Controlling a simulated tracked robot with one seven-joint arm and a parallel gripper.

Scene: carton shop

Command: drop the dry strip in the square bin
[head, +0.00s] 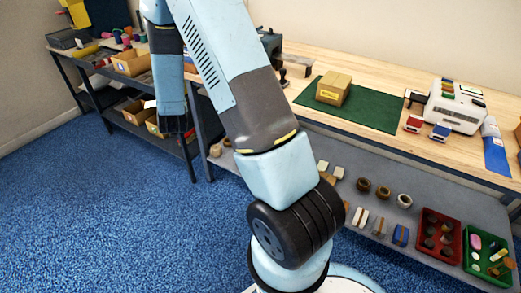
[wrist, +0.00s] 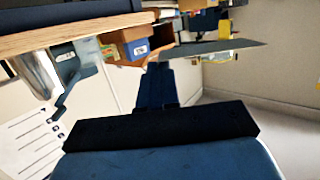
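My gripper (wrist: 158,70) shows in the wrist view as two dark fingers close together, with nothing visible between them. In the head view my gripper (head: 174,130) hangs at the end of the forearm, in front of the left workbench and clear of the floor. I cannot make out a dry strip in either view. I cannot tell which container is the square bin. Open cardboard boxes stand on the left bench, one (head: 131,62) on its top and another (head: 137,112) on its lower shelf.
A wooden bench (head: 400,100) on the right holds a closed carton (head: 334,88) on a green mat (head: 375,107) and a white machine (head: 455,105). Its lower shelf holds small blocks, a red crate (head: 423,249) and a green crate (head: 470,262). The blue floor (head: 90,220) at left is clear.

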